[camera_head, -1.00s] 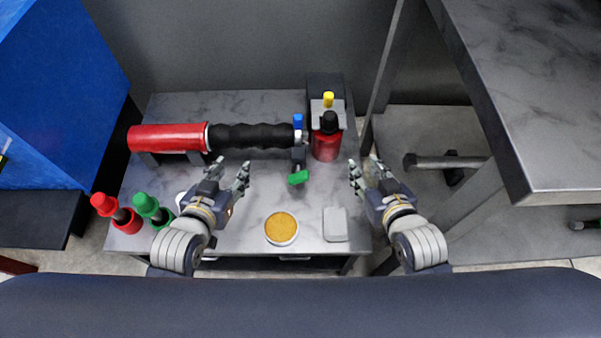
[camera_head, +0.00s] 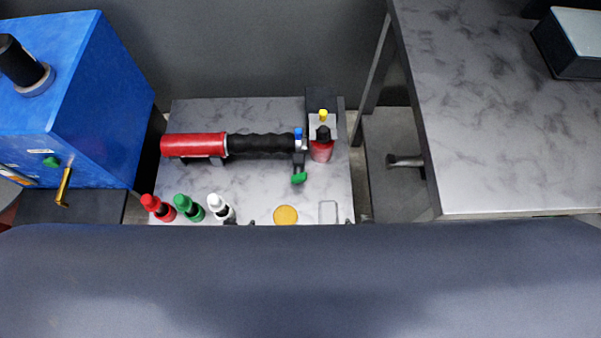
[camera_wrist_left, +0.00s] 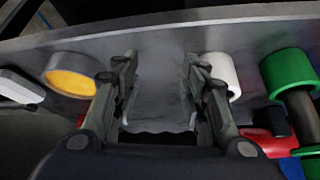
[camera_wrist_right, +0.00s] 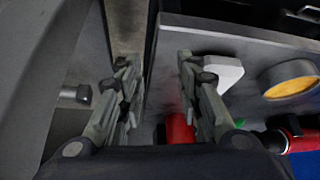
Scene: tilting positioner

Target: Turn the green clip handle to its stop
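In the head view, a green clip handle (camera_head: 299,178) hangs off the clamp at the right end of a black ribbed grip (camera_head: 262,144) with a red cylinder (camera_head: 193,145) on its left. Both my grippers are almost hidden behind the dark front edge of my body in the head view. In the left wrist view my left gripper (camera_wrist_left: 160,85) has its fingers apart with nothing between them. In the right wrist view my right gripper (camera_wrist_right: 155,85) is also open and empty. Both are in front of the handle, apart from it.
On the grey marbled table (camera_head: 240,190) stand red (camera_head: 157,207), green (camera_head: 187,207) and white (camera_head: 220,207) capped bottles, a round yellow-topped tin (camera_head: 285,215) and a red bottle (camera_head: 321,148). A blue cabinet (camera_head: 85,100) is left, a higher bench (camera_head: 480,130) right.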

